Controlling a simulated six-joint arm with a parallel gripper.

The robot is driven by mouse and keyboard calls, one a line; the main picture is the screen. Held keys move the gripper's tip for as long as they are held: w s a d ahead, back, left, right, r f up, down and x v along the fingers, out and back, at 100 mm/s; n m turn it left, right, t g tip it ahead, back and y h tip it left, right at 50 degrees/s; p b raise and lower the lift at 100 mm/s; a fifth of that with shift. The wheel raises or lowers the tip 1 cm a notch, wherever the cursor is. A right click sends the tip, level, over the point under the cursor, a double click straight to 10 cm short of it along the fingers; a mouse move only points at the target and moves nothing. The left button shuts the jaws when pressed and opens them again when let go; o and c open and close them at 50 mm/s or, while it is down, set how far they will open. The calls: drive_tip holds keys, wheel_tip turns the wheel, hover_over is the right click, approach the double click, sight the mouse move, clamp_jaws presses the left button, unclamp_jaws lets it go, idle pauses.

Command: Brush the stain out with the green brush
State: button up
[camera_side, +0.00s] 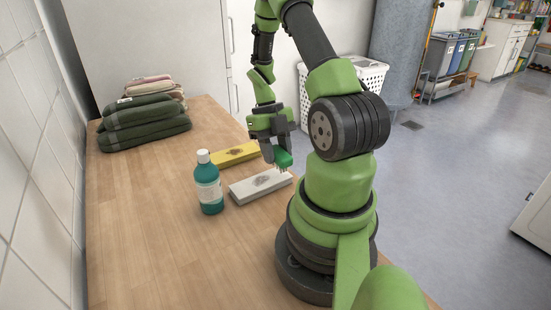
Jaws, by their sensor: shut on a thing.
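The green brush (283,159) is held in my gripper (273,149), which is shut on it. The brush is tilted, with its bristles down, over the right end of a white block-like piece (243,193). A grey stain (261,181) shows on top of the white piece, left of the brush. I cannot tell whether the bristles touch the surface. Behind it lies a yellow piece (222,160) with a dark brown stain (236,152) on top. My gripper stands close to its right end.
A teal bottle with a white cap (208,182) stands upright just left of the white piece. Folded towels (145,121) are stacked at the back left of the wooden table (140,230). The table's front left is clear. A white laundry basket (371,76) stands behind my arm.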

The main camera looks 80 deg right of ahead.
sight(280, 153)
drive_tip(key=shift+r, duration=2.05)
